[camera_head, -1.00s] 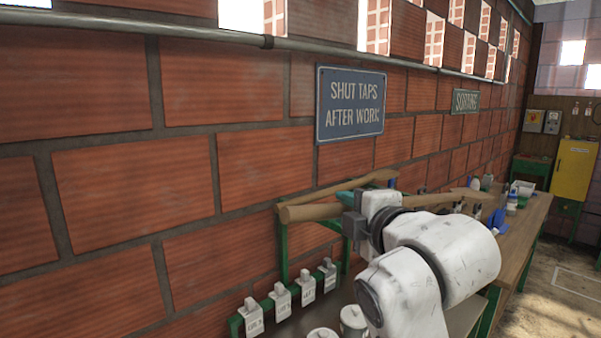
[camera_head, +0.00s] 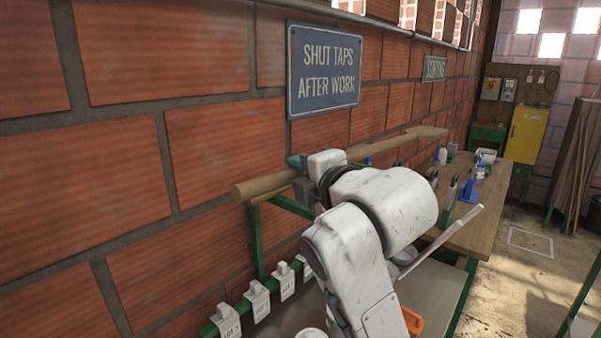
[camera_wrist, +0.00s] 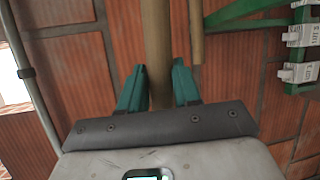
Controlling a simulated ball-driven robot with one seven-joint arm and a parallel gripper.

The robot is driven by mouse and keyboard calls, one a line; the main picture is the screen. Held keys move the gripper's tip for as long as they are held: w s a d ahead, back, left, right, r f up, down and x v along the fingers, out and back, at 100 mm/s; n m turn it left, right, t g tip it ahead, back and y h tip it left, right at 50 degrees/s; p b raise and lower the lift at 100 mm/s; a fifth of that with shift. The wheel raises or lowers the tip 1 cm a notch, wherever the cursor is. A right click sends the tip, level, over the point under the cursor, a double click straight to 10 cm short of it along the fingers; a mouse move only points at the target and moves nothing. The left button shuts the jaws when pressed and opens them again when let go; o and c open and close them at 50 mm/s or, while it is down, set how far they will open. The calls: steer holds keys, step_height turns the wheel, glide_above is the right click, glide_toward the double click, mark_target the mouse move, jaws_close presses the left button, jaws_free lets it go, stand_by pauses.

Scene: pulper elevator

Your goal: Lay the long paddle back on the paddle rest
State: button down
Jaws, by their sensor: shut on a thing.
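The long paddle (camera_head: 262,185) is a wooden pole running across the head view in front of the brick wall. Its flat far end (camera_head: 425,132) shows to the right, beyond my arm. My gripper (camera_wrist: 159,85), with teal fingers, is shut around the pole, which runs between the fingers in the wrist view (camera_wrist: 157,35). In the head view my arm hides most of the grip. A green frame (camera_head: 257,243), seemingly the paddle rest, stands below the pole; I cannot tell whether they touch. A second, thinner wooden rod (camera_wrist: 196,30) ends beside the right finger.
The brick wall (camera_head: 110,180) with a blue sign (camera_head: 322,69) is close behind the paddle. Tagged taps (camera_head: 257,300) line a green rail below. A wooden table (camera_head: 491,205) with bottles and a white bin is to the right. Floor is open at the far right.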

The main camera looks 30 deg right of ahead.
steer(key=shift+r+n, duration=0.1)
steer(key=shift+n, duration=0.2)
steer(key=shift+s+n+y, duration=0.15)
steer(key=shift+n+y, duration=0.15)
steer(key=shift+y, duration=0.1)
step_height(320, 180, down, 10)
steer(key=b, duration=0.6)
steer(key=shift+r+b, duration=0.2)
steer(key=shift+b, duration=0.1)
steer(key=c, duration=1.1)
jaws_free()
steer(key=o, duration=0.4)
steer(key=shift+f, duration=0.15)
